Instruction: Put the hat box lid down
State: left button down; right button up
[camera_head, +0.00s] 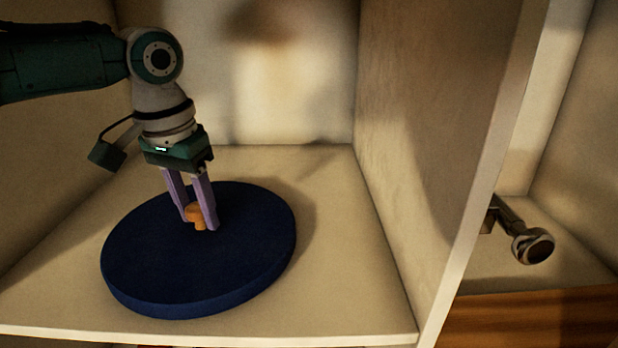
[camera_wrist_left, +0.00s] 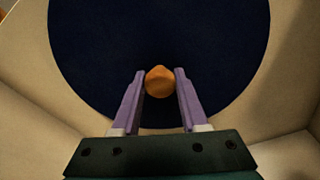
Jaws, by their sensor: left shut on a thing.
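The hat box lid (camera_head: 150,262) is a round dark blue disc with an orange knob (camera_head: 195,216) at its middle. It lies on or just above the cream shelf floor (camera_head: 335,265); I cannot tell whether it touches all round. My left gripper (camera_head: 202,226) points down over the lid, its purple fingers shut on the knob. In the left wrist view the orange knob (camera_wrist_left: 160,83) sits between the fingertips, with the dark blue lid (camera_wrist_left: 95,50) behind it. My right gripper does not show.
The shelf compartment has a left wall, a back wall and a right divider (camera_head: 430,130). Bare shelf floor lies to the right of the lid. A dark metallic object (camera_head: 532,246) with a round end shows in the compartment beyond the divider.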

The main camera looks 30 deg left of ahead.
aim_at(192, 211)
pick_arm(q)
jog(key=shift+f, duration=0.15)
jog(key=shift+c, duration=2.2)
grip_release()
jog(key=r, duration=0.7)
jog(key=shift+s+d+r+b, duration=0.1)
jog(key=shift+s+r+b, duration=0.25)
jog(key=shift+s+r, duration=0.05)
